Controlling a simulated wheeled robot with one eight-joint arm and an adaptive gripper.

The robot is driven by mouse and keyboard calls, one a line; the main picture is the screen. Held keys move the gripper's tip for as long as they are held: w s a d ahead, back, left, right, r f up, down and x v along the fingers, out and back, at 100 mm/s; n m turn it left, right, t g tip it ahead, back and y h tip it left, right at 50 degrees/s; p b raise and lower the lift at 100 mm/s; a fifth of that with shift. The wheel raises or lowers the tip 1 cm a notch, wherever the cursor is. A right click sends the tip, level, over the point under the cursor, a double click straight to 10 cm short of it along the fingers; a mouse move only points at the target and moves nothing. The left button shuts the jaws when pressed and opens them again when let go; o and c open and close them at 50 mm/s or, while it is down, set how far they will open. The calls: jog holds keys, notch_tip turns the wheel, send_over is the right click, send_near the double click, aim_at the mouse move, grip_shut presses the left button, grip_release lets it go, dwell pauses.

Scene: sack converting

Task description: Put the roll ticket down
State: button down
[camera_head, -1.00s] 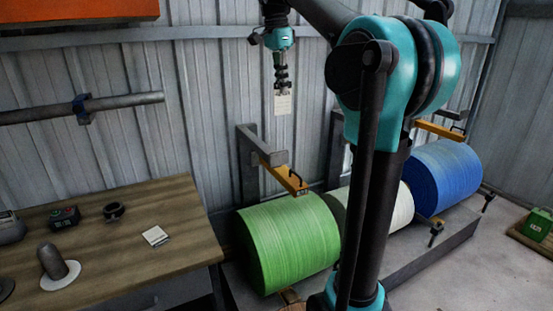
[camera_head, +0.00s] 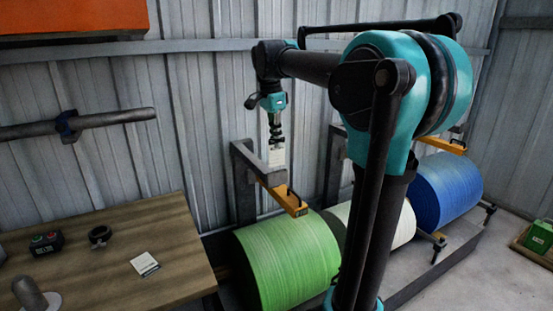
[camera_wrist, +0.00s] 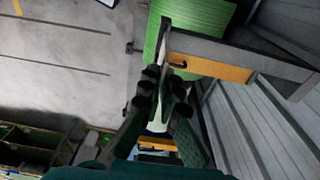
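The roll ticket (camera_head: 277,157) is a small pale card. It hangs upright below my gripper (camera_head: 276,141) in the head view, which is shut on its upper edge. The ticket is in the air in front of the wall, just above the yellow arm of the bracket behind the green roll (camera_head: 287,260); I cannot tell if it touches anything. In the wrist view the dark fingers of my gripper (camera_wrist: 162,88) are close together, and the ticket cannot be made out clearly.
A wooden table (camera_head: 100,222) at left holds a white card or pad (camera_head: 145,263), a black ring (camera_head: 99,236) and a button box (camera_head: 46,243). The yellow bracket arm (camera_head: 284,197) juts over the green roll. White (camera_head: 400,222) and blue (camera_head: 446,190) rolls stand farther right.

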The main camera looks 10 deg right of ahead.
aim_at(277, 158)
jog(key=shift+f, duration=3.2)
jog(key=shift+f, duration=0.1)
jog(key=c, duration=1.7)
grip_release()
jog(key=r, duration=0.4)
jog(key=a+r, duration=0.1)
jog(key=r, duration=0.7)
jog(key=shift+s+a+r, duration=0.1)
jog(key=shift+s+a, duration=0.1)
jog(key=shift+s, duration=0.1)
